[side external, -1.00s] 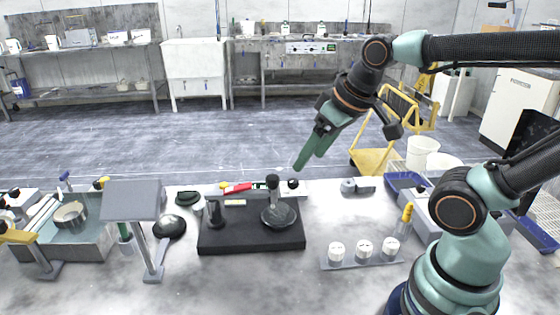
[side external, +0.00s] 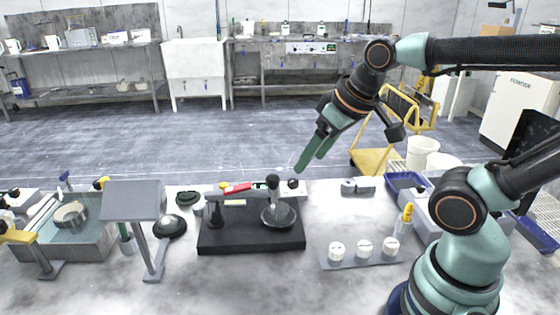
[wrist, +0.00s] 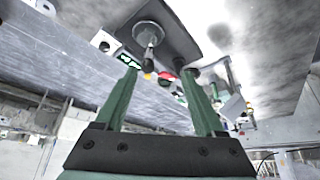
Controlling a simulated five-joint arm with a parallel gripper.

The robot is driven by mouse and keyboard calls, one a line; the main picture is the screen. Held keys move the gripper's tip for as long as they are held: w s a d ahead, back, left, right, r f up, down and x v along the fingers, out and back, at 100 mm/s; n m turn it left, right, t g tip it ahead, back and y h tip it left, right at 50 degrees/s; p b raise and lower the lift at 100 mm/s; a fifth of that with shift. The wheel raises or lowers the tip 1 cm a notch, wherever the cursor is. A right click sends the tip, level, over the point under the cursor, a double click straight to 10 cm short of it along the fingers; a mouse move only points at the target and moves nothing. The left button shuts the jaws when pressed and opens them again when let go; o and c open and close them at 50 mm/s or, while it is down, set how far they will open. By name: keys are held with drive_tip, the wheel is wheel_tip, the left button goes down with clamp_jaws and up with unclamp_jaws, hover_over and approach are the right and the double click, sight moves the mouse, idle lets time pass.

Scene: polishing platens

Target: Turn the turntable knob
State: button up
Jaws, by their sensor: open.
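A black flat base (side external: 250,243) stands on the table in the side view. A dark round dish (side external: 278,215) sits on its right part and also shows in the wrist view (wrist: 149,33). A black upright knob-like piece (side external: 273,182) rises over the dish; I cannot tell for certain that it is the turntable knob. It seems to show below the dish in the wrist view (wrist: 148,64). My gripper (side external: 308,164) is open and empty, pointing down-left above and to the right of this piece, apparently apart from it. Its two green fingers (wrist: 159,76) spread in the wrist view.
A grey bar with a red part (side external: 238,188) lies across the back of the base. A grey stand (side external: 134,200) is left of it. A rack (side external: 335,264) with white-capped pieces stands right of the base. Bare table lies between base and rack.

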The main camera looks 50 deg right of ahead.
drive_tip(key=n+g, duration=0.6)
hover_over(293, 181)
wheel_tip(293, 181, down, 11)
wheel_tip(293, 181, down, 12)
drive_tip(key=shift+d+r, duration=0.1)
drive_tip(key=shift+r, duration=0.15)
drive_tip(key=shift+c, duration=0.3)
clamp_jaws()
